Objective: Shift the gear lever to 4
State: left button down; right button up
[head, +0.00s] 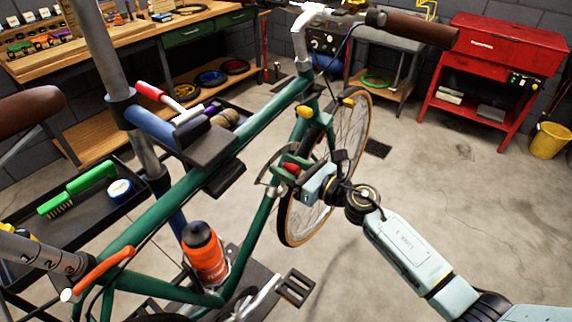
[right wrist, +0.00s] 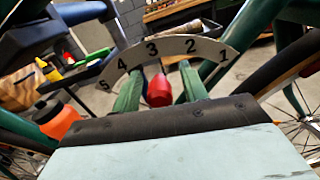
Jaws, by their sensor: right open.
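A red lever knob (right wrist: 159,90) stands in front of a pale curved plate (right wrist: 208,47) marked 5, 4, 3, 2, 1 from left to right in the right wrist view. The knob is close below the 3. In the head view the red knob (head: 291,168) shows by the green frame, with the plate's edge beside it. My right gripper (head: 294,172) is open at the knob; in the right wrist view its two green fingers (right wrist: 160,92) stand on either side of the knob, with gaps showing. My left gripper is out of view.
The green bike frame (head: 150,212) holds an orange bottle (head: 205,255). A grey tube numbered 1, 2, 3 (head: 42,255) and an orange lever (head: 102,274) are at the lower left. A black tray (head: 130,203) holds a green brush (head: 90,178).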

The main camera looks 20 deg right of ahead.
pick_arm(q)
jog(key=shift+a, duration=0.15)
pick_arm(e)
jog(key=shift+w+a, duration=0.15)
jog(key=shift+w, duration=0.05)
grip_shut()
jog(key=s+a+n+b, duration=0.1)
jog(key=n, duration=0.1)
jog(key=s+a+n, duration=0.1)
jog(key=n, duration=0.1)
jog(key=shift+a+f+b, duration=0.2)
jog(key=shift+b, duration=0.15)
jog(key=shift+c, duration=0.2)
grip_release()
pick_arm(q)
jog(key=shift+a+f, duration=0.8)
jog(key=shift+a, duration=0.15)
pick_arm(e)
jog(key=shift+o, duration=0.2)
